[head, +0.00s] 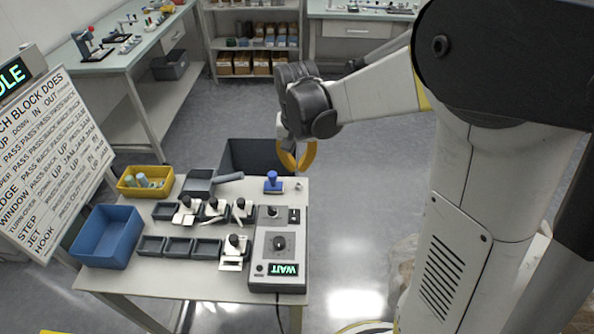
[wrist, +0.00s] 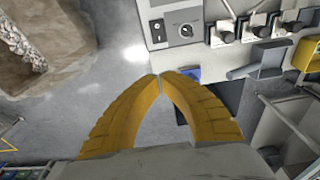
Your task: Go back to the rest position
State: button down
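My gripper (head: 295,168) hangs in the air past the table's far right corner, in front of the dark bin. The work table (head: 205,284) stands below and to the left. A blue knobbed piece (head: 273,183) stands near its far right edge; in the wrist view, blue (wrist: 189,73) shows just beyond the fingertips, partly hidden.
A control box (head: 264,241) with a lit WAIT display (head: 284,269) sits at the table's right. Blue bin (head: 106,236), yellow bin (head: 130,188) and several small trays and fixtures fill the left. A dark bin (head: 248,155) stands behind.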

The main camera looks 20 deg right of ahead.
dwell(0.5)
jog(key=s+a+r+n+t+b, duration=0.1)
jog(key=s+r+n+t, duration=0.1)
jog(key=s, duration=0.6)
jog(key=s+r+n+t+b, duration=0.1)
jog(key=s+r+n+t, duration=0.1)
jog(key=s, duration=0.6)
notch_tip(320, 180, up, 3)
jog(key=shift+s+a+f+t+b, duration=0.2)
jog(key=shift+s+a+t+b, duration=0.2)
jog(key=shift+t, duration=0.5)
